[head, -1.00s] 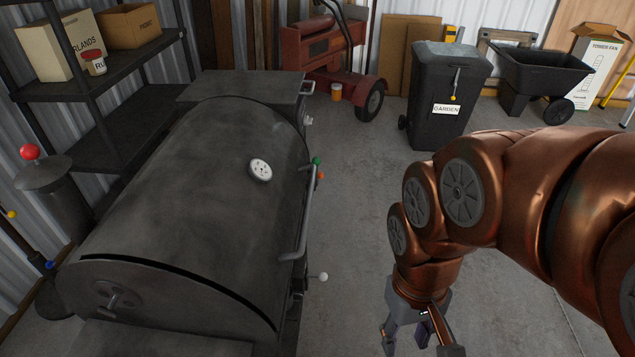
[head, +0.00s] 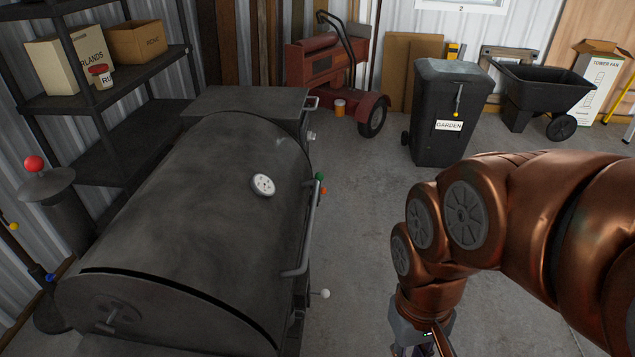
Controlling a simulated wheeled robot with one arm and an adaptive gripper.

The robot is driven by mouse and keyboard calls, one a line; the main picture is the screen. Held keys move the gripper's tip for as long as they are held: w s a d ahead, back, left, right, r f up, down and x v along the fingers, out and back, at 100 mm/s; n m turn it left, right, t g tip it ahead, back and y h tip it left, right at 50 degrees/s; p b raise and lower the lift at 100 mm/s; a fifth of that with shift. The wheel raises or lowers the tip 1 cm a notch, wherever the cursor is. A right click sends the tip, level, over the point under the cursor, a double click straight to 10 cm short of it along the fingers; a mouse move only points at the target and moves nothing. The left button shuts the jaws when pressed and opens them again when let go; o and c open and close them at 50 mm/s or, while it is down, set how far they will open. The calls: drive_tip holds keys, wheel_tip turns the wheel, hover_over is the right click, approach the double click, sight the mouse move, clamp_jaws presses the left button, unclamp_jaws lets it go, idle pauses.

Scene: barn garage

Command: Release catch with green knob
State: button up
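A small green knob (head: 320,176) shows at the right side of the dark smoker grill (head: 190,190), near the far end of the lid's handle (head: 303,240). An orange knob (head: 323,190) sits just below it. The catch itself is too small to make out. My gripper (head: 425,349) hangs at the bottom edge of the head view, right of the grill and well apart from the green knob. Its fingers are mostly cut off by the frame, so their opening does not show.
A white knob (head: 325,293) sticks out low on the grill's right side. A red knob (head: 33,163) tops the stack at left. A garden bin (head: 447,105), wheelbarrow (head: 540,90) and red machine (head: 325,70) stand at the back. The floor (head: 365,180) right of the grill is clear.

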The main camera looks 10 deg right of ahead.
wheel_tip(320, 180, up, 14)
drive_tip(key=p, duration=1.3)
drive_tip(key=shift+f, duration=0.1)
clamp_jaws()
drive_tip(key=shift+f, duration=0.1)
drive_tip(key=shift+a, duration=0.15)
